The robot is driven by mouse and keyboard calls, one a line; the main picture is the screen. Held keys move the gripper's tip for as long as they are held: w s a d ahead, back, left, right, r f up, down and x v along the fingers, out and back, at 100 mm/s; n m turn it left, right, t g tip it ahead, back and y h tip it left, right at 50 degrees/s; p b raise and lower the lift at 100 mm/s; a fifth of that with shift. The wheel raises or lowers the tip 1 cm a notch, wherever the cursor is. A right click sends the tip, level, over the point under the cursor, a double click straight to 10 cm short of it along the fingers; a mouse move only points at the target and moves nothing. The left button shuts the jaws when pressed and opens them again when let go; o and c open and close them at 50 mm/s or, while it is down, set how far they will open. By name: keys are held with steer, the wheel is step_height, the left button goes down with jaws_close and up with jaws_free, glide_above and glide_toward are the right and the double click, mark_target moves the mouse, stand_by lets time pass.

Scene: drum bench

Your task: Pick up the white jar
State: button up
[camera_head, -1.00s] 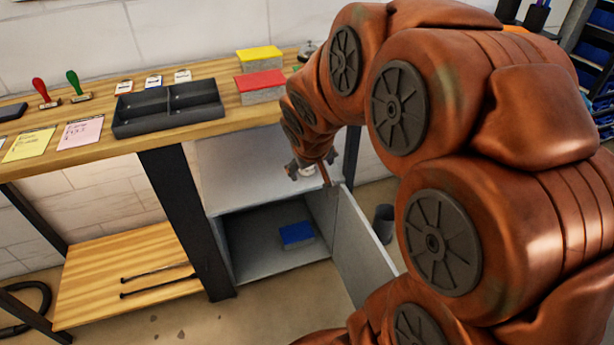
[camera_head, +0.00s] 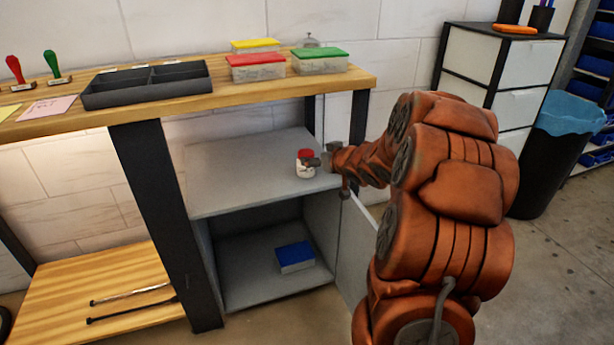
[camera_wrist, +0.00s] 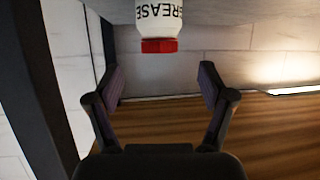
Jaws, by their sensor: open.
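The white jar (camera_head: 305,170) with a red lid stands upright on the grey cabinet top (camera_head: 235,170), near its right front edge. In the wrist view the jar (camera_wrist: 158,14) appears upside down, with dark lettering reading GREASE, and is cut by the top edge. My gripper (camera_head: 322,161) is level with the jar, just to its right. In the wrist view my gripper (camera_wrist: 161,82) has its fingers spread and empty. The jar is beyond the fingertips, roughly in line with the gap.
The wooden bench top (camera_head: 200,108) runs above and behind the cabinet, with a dark tray (camera_head: 145,86) and lidded boxes on it. A dark bench leg (camera_head: 165,220) stands left of the cabinet. A blue-topped box (camera_head: 295,256) lies in the open compartment. The cabinet door (camera_head: 355,240) is open.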

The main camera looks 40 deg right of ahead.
mark_target(310, 156)
steer(key=shift+w+d+f, duration=0.15)
steer(key=shift+w+f, duration=0.05)
steer(key=shift+f, duration=0.4)
steer(key=shift+b+x, duration=0.6)
steer(key=shift+x, duration=0.5)
steer(key=b+x, duration=0.2)
steer(key=x, duration=0.2)
steer(key=shift+w, duration=0.7)
steer(key=c, duration=1.4)
steer(key=shift+o, duration=0.2)
steer(key=shift+r, duration=0.15)
